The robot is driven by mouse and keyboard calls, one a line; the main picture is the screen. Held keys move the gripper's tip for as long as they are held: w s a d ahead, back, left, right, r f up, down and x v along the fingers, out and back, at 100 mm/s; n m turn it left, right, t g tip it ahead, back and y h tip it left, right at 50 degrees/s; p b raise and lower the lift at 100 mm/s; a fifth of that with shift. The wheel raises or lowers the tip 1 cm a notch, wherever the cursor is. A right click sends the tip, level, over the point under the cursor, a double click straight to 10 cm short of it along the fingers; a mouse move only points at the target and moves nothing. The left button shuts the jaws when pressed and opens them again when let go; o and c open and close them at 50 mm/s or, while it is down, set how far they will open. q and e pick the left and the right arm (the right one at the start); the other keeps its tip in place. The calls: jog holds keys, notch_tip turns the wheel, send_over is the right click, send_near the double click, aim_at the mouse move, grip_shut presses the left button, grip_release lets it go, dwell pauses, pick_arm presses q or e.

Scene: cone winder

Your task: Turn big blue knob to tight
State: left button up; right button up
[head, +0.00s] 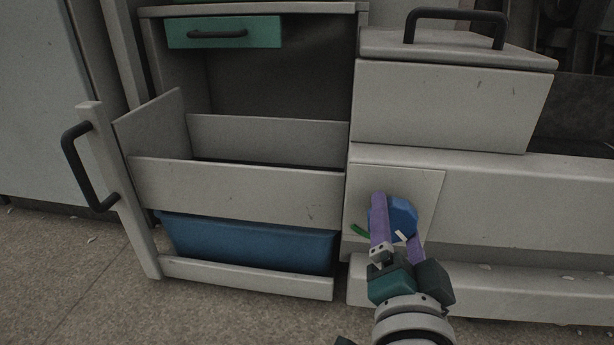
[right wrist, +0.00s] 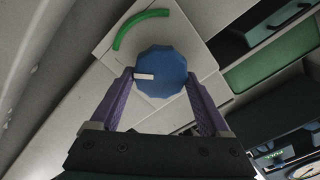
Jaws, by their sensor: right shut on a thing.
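The big blue knob (head: 403,217) sits on a pale square panel (head: 425,185) on the front of the machine, low and right of centre in the head view. In the right wrist view the knob (right wrist: 161,72) is a faceted blue disc with a white pointer mark (right wrist: 144,77) on its left side. A green arc (right wrist: 142,27) is on the panel above it, and the pointer is away from the arc. My right gripper (head: 393,215) has its purple fingers on either side of the knob, shut on it. My left gripper is not in view.
Left of the knob, an open cabinet has a pale bin front (head: 240,190), a blue bin (head: 250,245) and a green drawer (head: 222,33). A pale lidded box (head: 440,105) with a black handle stands above the panel. A door with a black handle (head: 85,165) stands open at left.

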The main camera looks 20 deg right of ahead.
jog(key=m, duration=0.5)
jog(key=shift+d+f+m+b, duration=0.1)
jog(key=shift+f+m+b, duration=0.05)
jog(key=shift+m+b, duration=0.15)
jog(key=m, duration=0.4)
jog(key=shift+f+m, duration=0.1)
jog(key=shift+m, duration=0.3)
jog(key=o, duration=1.2)
jog(key=p+v, duration=0.3)
jog(key=v, duration=0.7)
